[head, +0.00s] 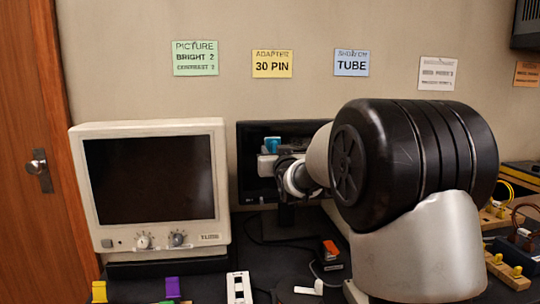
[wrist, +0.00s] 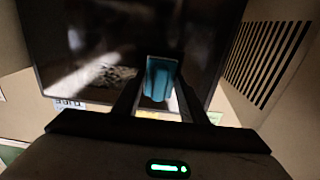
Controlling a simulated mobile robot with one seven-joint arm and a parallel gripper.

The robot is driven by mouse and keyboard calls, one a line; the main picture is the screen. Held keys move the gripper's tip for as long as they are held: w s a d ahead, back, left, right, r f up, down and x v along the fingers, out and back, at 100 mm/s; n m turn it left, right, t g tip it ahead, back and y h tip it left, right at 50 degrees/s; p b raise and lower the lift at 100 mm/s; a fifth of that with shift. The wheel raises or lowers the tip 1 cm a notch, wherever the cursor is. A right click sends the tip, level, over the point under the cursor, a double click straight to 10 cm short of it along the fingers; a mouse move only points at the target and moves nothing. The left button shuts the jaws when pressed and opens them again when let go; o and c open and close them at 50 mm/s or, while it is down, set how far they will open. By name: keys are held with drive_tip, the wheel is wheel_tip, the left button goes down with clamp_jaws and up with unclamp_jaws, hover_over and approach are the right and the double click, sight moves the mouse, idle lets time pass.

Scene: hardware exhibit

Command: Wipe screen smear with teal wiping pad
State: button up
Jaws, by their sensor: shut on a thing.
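The teal wiping pad (wrist: 161,78) is held between the two fingers of my gripper (wrist: 160,92) in the wrist view. In the head view, the pad (head: 272,145) shows as a small teal block above my gripper (head: 270,160), in front of the dark flat monitor (head: 250,184). The monitor's screen (wrist: 200,30) fills the upper wrist view. A pale grey mottled smear (wrist: 112,77) shows on it, left of the pad. I cannot tell whether the pad touches the screen. My arm hides the monitor's right part in the head view.
A beige CRT monitor (head: 150,235) with knobs stands close on the left. An orange-and-black item (head: 330,250), a purple block (head: 172,287) and a white plate (head: 238,288) lie on the dark table. Boards with cables (head: 512,270) sit at the right.

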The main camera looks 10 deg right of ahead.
sight(293, 147)
drive_tip(key=shift+d+p, duration=0.35)
drive_tip(key=shift+d, duration=2.8)
drive_tip(key=d+p, duration=0.3)
drive_tip(key=d, duration=0.4)
drive_tip(key=shift+d, duration=0.25)
drive_tip(key=shift+s+b, duration=0.7)
drive_tip(key=shift+s, duration=2.2)
drive_tip(key=shift+s, duration=1.5)
